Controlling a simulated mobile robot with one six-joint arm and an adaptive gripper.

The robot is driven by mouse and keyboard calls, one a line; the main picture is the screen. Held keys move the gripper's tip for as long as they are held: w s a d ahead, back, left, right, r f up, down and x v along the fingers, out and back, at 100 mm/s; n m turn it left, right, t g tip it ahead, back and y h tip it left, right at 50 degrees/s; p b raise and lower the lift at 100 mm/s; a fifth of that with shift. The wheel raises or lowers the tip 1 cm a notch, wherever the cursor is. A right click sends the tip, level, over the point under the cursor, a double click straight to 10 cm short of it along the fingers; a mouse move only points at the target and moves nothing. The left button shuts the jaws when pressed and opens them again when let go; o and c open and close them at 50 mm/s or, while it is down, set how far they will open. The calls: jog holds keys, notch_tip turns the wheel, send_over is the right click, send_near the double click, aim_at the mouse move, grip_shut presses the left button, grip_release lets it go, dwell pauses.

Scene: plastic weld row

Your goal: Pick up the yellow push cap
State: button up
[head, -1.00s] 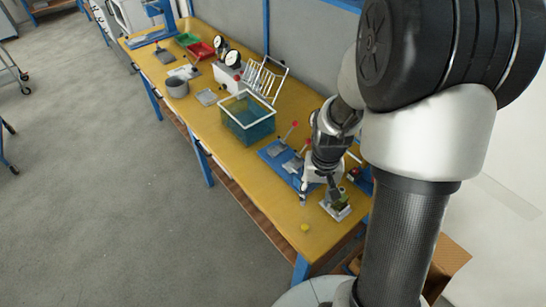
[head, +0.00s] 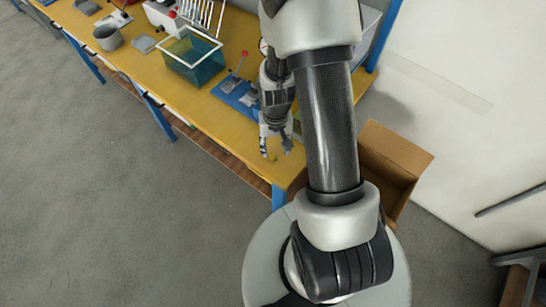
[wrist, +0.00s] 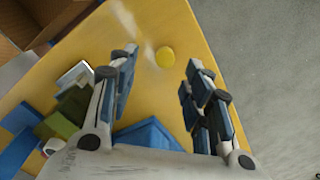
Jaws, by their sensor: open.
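The yellow push cap (wrist: 165,57) is a small round disc on the yellow tabletop (wrist: 200,38). In the wrist view it shows between and slightly beyond my open fingertips (wrist: 163,62). Neither finger appears to touch it. In the head view my gripper (head: 275,151) points down over the near end of the bench, and a small yellow spot, seemingly the cap (head: 272,157), shows between the fingers. The gripper is empty. Its exact height above the table is hard to tell.
A blue fixture (head: 236,93) with a red-knobbed lever and a teal bin (head: 193,58) stand farther along the bench. Green and grey parts (wrist: 72,105) lie left of my fingers in the wrist view. A cardboard box (head: 398,158) is beyond the bench end.

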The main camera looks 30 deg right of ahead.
aim_at(273, 156)
jog(key=f, duration=0.1)
jog(key=f+b, duration=0.1)
jog(key=f, duration=0.1)
jog(key=f+b, duration=0.1)
jog(key=f, duration=0.1)
jog(key=shift+w+a, duration=0.15)
jog(key=shift+a, duration=0.15)
jog(key=shift+r, duration=0.1)
jog(key=c, duration=0.8)
